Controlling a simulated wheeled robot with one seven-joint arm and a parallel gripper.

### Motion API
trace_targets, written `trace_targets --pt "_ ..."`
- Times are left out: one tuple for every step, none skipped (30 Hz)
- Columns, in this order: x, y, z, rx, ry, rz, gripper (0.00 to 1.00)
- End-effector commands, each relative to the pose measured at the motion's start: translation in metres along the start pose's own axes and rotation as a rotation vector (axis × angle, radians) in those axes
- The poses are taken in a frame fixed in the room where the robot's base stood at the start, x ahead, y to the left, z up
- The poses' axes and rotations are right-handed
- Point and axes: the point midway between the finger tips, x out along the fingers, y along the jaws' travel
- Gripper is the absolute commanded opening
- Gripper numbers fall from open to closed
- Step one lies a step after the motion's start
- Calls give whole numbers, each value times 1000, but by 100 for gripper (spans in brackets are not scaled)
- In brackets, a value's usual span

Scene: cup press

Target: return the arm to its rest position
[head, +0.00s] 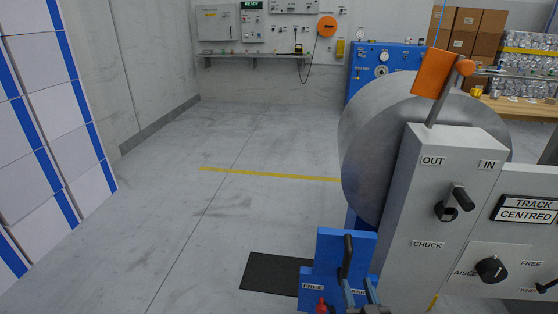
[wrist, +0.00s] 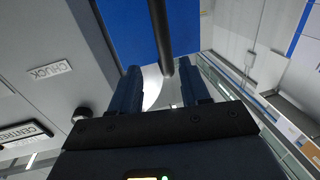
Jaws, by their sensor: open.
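My gripper (head: 359,293) is low in the head view, right of centre, in front of a blue block (head: 327,245) with a black lever handle (head: 347,256). In the wrist view its two dark blue fingers (wrist: 164,88) stand apart, with nothing gripped. The black handle (wrist: 160,32) comes down from the top of the wrist view and its end shows between the fingertips. I cannot tell how deep it lies between them or whether they touch it. The rest of my arm is out of the head view.
A grey control cabinet (head: 420,215) marked CHUCK stands close on the right, with a large grey roll (head: 375,140) behind and an orange-flagged lever (head: 433,75) on top. A dark mat (head: 270,273) lies left of the blue block. Open floor spreads left, up to white-and-blue stacks (head: 50,130).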

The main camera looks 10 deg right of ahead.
Motion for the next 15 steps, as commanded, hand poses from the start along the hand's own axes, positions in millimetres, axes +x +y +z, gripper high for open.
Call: trace_targets --pt "-8 0 1 -1 -6 -2 46" --pt "-15 0 1 -2 -9 -4 46" --pt "-26 0 1 -2 -16 -7 46" --pt "-36 1 1 -3 -21 -9 46" --pt "-48 1 1 -3 -26 -13 46" --pt "-65 1 0 -4 -35 -17 46" --pt "-79 1 -2 -5 -42 -21 46" --pt "-93 2 -4 -5 -48 -25 46" --pt "-111 2 -7 -5 -57 -30 46" --pt "-124 2 -10 -6 -64 -34 46" --pt "-138 3 -13 -6 -71 -37 46" --pt "-155 3 -18 -7 -80 -43 46" --pt "-168 3 -22 -8 -88 -46 46" --pt "-181 4 -27 -8 -95 -50 46" --pt "-197 4 -34 -8 -103 -54 46"
